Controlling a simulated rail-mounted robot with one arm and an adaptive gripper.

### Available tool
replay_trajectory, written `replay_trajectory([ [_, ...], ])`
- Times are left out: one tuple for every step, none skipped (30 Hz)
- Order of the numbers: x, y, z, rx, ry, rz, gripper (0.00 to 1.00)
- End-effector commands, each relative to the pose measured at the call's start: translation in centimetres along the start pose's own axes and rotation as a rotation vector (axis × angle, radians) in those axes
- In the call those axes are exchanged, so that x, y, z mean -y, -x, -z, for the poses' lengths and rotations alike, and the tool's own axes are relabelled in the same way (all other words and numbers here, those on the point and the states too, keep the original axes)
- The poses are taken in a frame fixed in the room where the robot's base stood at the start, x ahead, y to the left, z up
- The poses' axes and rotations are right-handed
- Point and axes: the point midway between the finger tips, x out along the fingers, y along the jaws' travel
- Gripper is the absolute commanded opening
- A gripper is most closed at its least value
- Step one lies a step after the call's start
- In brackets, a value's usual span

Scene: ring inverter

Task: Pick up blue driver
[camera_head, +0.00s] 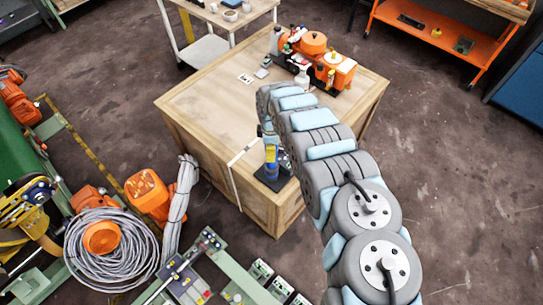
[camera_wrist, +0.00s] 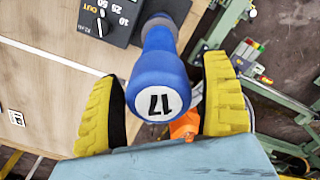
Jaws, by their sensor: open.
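The blue driver (camera_wrist: 165,65) has a blue handle with a white end cap marked 17. In the wrist view its end cap faces my camera, and the handle runs away towards a dark box. My gripper (camera_wrist: 163,72) is open, with one yellow finger on each side of the handle. A gap shows between the handle and each finger. In the head view the blue driver (camera_head: 271,165) is small at the front edge of the wooden crate. My arm covers part of that area, and the driver's lower end is hard to make out.
A dark box with a numbered dial (camera_wrist: 112,18) sits beside the driver on the wooden crate (camera_head: 215,105). Orange equipment and bottles (camera_head: 335,70) stand at the crate's back. A green-framed bench (camera_head: 235,275) and coiled cable (camera_head: 110,260) lie in front and left.

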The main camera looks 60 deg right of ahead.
Motion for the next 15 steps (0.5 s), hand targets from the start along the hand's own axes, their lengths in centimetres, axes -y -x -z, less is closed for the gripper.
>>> replay_trajectory([
  [0.0,-0.3,0.0,-0.002,-0.001,0.001,0.78],
  [0.0,-0.5,0.0,-0.002,-0.001,0.001,0.78],
  [0.0,-0.8,0.0,-0.002,-0.002,0.001,0.78],
  [0.0,-1.0,-0.1,-0.002,-0.002,0.001,0.78],
  [0.0,-1.2,0.0,-0.002,-0.001,0.001,0.78],
  [0.0,-1.4,0.0,-0.002,0.0,0.0,0.78],
  [0.0,-1.6,0.0,-0.002,0.0,0.0,0.78],
  [-0.1,-1.7,0.0,-0.003,0.0,-0.001,0.78],
  [-0.1,-1.9,0.0,-0.003,-0.001,-0.003,0.78],
  [-0.2,-2.1,0.0,-0.004,-0.001,-0.003,0.78],
  [-0.1,-2.3,0.0,-0.004,-0.001,-0.003,0.78],
  [-0.1,-2.5,0.0,-0.003,-0.001,-0.002,0.78],
  [0.0,-2.6,0.0,-0.003,-0.001,-0.001,0.78],
  [0.0,-2.8,-0.1,-0.002,-0.001,0.0,0.78],
  [0.0,-2.9,-0.1,-0.001,-0.001,0.001,0.78],
])
